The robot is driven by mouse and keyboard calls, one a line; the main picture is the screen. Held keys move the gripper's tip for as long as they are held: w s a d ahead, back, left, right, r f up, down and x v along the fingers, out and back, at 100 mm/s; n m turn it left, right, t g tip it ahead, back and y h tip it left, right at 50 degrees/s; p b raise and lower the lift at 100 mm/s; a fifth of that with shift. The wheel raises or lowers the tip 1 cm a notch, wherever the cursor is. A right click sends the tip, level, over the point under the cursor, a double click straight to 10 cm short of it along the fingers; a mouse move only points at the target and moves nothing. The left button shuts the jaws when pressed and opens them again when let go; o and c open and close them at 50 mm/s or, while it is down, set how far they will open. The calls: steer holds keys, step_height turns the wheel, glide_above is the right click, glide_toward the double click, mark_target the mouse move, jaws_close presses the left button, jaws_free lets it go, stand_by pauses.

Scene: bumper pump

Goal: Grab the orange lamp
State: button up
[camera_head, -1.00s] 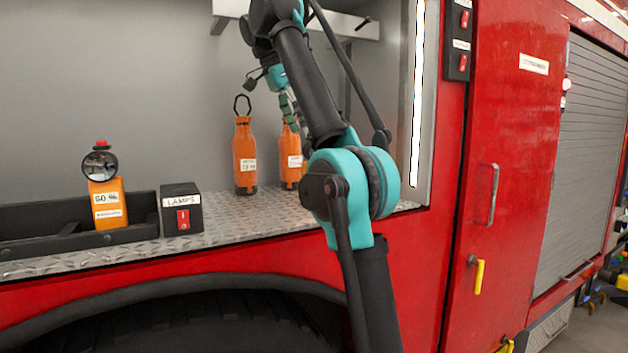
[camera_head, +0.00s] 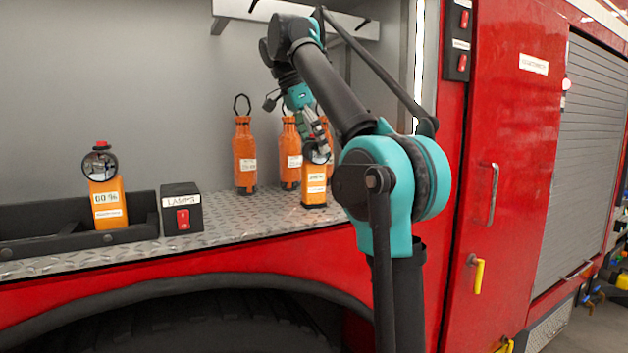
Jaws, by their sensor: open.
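One orange lamp (camera_head: 314,184) with a dark round head stands upright on the metal ledge (camera_head: 255,218), in front of the orange bottles. My gripper (camera_head: 320,144) is open and points down at this lamp's head, overlapping its top in the picture. I cannot tell whether the fingers touch it or are around it. My gripper is well to the right of that one.
Orange bottles (camera_head: 244,160) stand behind the right lamp, partly hidden by my gripper. A black box labelled LAMPS (camera_head: 181,203) with a red switch sits beside the tray. A grey wall closes the back. The ledge between box and bottles is clear.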

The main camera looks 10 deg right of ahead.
steer(key=shift+c, duration=0.5)
jaws_close()
steer(key=shift+r, duration=0.1)
